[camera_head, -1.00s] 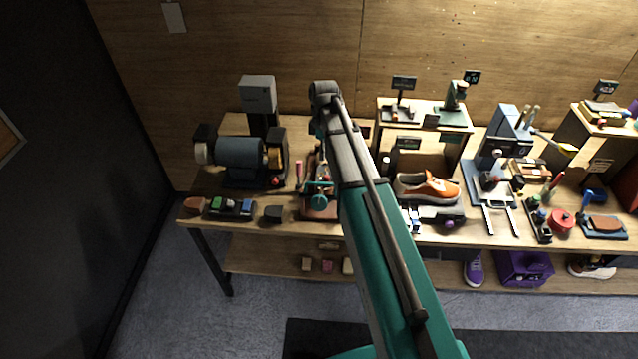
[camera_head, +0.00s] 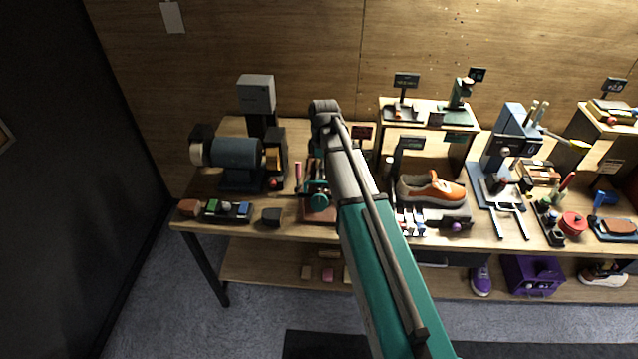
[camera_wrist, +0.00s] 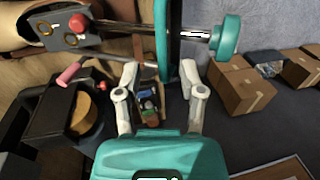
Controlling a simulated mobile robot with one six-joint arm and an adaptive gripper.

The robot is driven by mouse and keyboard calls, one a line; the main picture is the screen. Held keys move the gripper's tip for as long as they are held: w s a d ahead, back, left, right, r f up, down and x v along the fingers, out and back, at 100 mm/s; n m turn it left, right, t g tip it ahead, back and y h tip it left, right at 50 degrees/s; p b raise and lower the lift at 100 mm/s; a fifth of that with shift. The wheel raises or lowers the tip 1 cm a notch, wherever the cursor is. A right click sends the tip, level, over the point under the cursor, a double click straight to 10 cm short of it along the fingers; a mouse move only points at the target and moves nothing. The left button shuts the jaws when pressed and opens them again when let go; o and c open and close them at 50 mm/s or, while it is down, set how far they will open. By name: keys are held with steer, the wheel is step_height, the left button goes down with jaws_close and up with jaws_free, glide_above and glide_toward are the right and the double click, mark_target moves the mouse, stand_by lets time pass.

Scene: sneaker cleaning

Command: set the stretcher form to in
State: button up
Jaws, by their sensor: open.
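A device with a teal round knob (camera_head: 319,200) stands on the bench, partly behind my arm in the head view. In the wrist view, a teal knob (camera_wrist: 228,38) sits on a metal rod crossing a teal upright. A grey plate (camera_wrist: 65,30) with a red knob and brass rings is at upper left. I take this device to hold the stretcher form, but cannot tell the form's position. My gripper (camera_wrist: 160,95) is open; its two pale fingers are apart below the rod with nothing visibly clamped. The head view hides the gripper behind my arm.
A bench grinder (camera_head: 238,160) stands left of the device. An orange sneaker (camera_head: 432,188) lies to its right. In the wrist view, a dark machine (camera_wrist: 55,120) is close on the left, and cardboard boxes (camera_wrist: 240,85) are at the right.

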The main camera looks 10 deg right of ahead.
mark_target(323, 183)
steer(key=shift+s+f+b, duration=0.15)
steer(key=shift+f+b, duration=0.45)
steer(key=shift+f, duration=0.15)
steer(key=shift+s+f+b, duration=0.1)
steer(key=shift+f+b, duration=0.45)
steer(key=shift+f, duration=0.15)
